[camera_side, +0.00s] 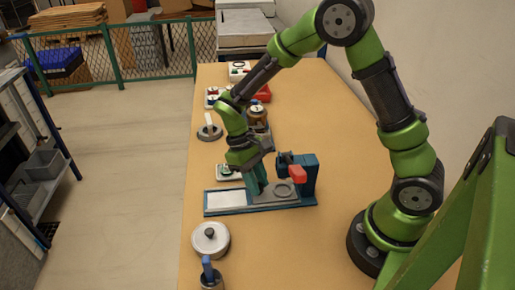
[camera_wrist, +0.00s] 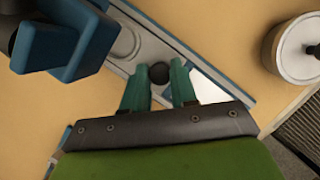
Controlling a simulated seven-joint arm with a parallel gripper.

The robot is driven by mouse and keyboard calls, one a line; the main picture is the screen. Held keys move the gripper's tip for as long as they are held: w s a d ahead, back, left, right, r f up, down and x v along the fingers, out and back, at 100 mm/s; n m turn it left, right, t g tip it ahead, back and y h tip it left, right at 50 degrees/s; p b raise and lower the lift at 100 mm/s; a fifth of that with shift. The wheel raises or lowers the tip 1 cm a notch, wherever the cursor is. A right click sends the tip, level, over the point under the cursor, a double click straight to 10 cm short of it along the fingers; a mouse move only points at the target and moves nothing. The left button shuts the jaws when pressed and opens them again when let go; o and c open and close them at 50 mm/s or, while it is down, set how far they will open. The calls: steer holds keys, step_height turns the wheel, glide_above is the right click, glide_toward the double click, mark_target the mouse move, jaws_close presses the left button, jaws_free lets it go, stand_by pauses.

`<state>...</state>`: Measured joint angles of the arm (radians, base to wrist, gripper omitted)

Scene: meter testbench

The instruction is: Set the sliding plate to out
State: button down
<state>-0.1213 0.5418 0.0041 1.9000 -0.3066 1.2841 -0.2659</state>
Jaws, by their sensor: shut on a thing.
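The sliding plate (camera_side: 285,191) is grey with a round ring mark and lies in a blue-edged base (camera_side: 224,202), close to the blue upright block with a red lever. The left part of the base shows a pale bare surface. In the wrist view the plate (camera_wrist: 121,42) carries a dark round knob (camera_wrist: 159,72). My gripper (camera_side: 259,190) reaches down at the plate's left end. In the wrist view its teal fingers (camera_wrist: 160,85) stand on both sides of the knob and are shut on it. The knob is hidden in the side view.
The blue block (camera_side: 309,175) with its red lever (camera_side: 297,174) stands at the base's right end. A silver lidded pot (camera_side: 210,240) stands in front of the base. Other devices, including a round grey one (camera_side: 209,132), stand behind. Bare table lies right of the base.

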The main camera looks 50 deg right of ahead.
steer(key=shift+w+a, duration=0.1)
steer(key=w+a, duration=0.7)
steer(key=c, duration=0.9)
jaws_free()
steer(key=v, duration=1.7)
